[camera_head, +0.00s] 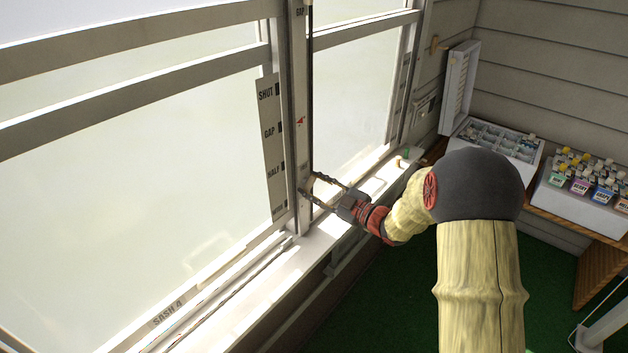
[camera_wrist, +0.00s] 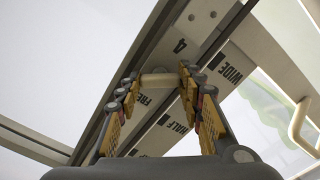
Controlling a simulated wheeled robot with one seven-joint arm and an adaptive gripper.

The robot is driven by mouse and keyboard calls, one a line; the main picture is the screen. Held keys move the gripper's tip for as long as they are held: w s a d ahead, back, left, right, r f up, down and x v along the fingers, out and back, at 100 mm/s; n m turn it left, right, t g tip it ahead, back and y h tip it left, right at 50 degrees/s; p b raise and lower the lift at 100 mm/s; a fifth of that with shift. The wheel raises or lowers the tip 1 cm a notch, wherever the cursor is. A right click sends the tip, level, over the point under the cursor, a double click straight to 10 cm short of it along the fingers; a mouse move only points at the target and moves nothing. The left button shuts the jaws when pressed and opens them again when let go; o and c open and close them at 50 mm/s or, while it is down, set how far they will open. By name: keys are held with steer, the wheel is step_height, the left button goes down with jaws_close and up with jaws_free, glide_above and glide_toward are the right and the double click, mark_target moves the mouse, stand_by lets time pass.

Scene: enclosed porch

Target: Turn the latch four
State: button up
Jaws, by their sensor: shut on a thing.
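The latch (camera_wrist: 160,80) is a short cream bar in the wrist view, below a "4" printed on the grey window post (camera_wrist: 190,35). My gripper (camera_wrist: 158,76) is shut on this bar, with one finger at each end of it. The word beside the left finger is partly covered and seems to begin "FRE". In the head view my gripper (camera_head: 309,184) reaches the lower part of the post (camera_head: 299,110) just above the sill; the latch itself is too small to make out there.
A scale strip (camera_head: 270,150) marked SHUT, GAP and HALF runs beside the post. A second cream handle (camera_wrist: 299,122) is at the right in the wrist view. A white sill (camera_head: 325,232) lies below. A shelf at right holds a compartment tray (camera_head: 500,140) and several small bottles (camera_head: 590,180).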

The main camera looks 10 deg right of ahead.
steer(key=m+p, duration=0.3)
steer(key=m, duration=0.1)
steer(key=shift+m+p, duration=1.2)
steer(key=shift+m, duration=0.5)
steer(key=shift+f, duration=0.1)
steer(key=o, duration=1.2)
steer(key=shift+c, duration=0.2)
steer(key=v, duration=1.2)
